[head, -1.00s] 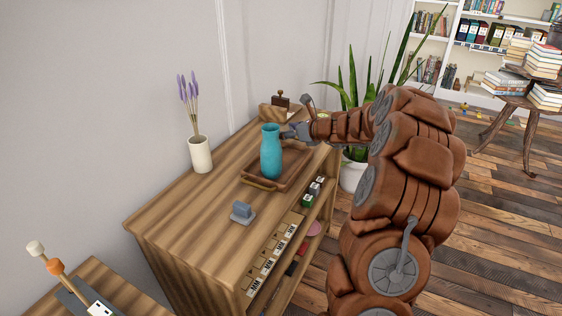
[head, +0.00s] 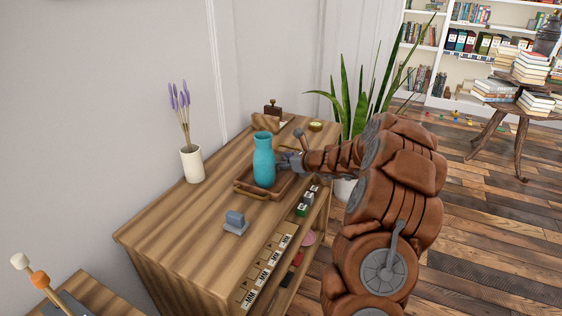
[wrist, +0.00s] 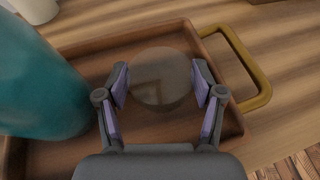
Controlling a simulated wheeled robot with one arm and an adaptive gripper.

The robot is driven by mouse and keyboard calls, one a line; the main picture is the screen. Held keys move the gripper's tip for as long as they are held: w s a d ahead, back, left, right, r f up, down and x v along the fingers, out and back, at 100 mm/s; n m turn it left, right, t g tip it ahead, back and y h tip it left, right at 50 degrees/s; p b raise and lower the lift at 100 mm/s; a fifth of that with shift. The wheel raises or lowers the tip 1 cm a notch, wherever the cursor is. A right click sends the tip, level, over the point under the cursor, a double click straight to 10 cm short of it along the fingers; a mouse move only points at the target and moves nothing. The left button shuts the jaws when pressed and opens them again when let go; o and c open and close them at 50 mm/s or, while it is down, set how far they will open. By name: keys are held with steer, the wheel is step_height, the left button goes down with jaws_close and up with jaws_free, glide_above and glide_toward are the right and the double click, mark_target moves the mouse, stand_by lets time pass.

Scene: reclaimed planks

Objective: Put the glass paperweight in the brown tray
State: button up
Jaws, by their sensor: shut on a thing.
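The glass paperweight (wrist: 160,82) is a clear, round, smoky disc in the wrist view. My gripper (wrist: 162,78) has one finger on each side of it and is shut on it. It is over the floor of the brown tray (wrist: 95,42), inside the rim near the brass handle; whether it touches the floor I cannot tell. In the head view my gripper (head: 285,163) is at the far right part of the tray (head: 240,186), behind the teal vase. The paperweight cannot be made out there.
A teal vase (head: 264,160) stands upright in the tray, left of my gripper in the wrist view (wrist: 38,90). A grey-blue block (head: 235,222) sits in front on the cabinet top (head: 170,235). A white vase with lavender (head: 192,164) stands at the left.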

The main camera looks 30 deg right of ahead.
steer(key=shift+f, duration=0.1)
steer(key=o, duration=1.1)
steer(key=shift+c, duration=0.2)
steer(key=shift+s+d+r, duration=0.1)
steer(key=shift+s+r, duration=0.15)
steer(key=p+v, duration=0.1)
steer(key=v, duration=0.9)
steer(key=shift+r, duration=0.1)
steer(key=shift+s+d+r, duration=0.15)
steer(key=shift+s, duration=0.5)
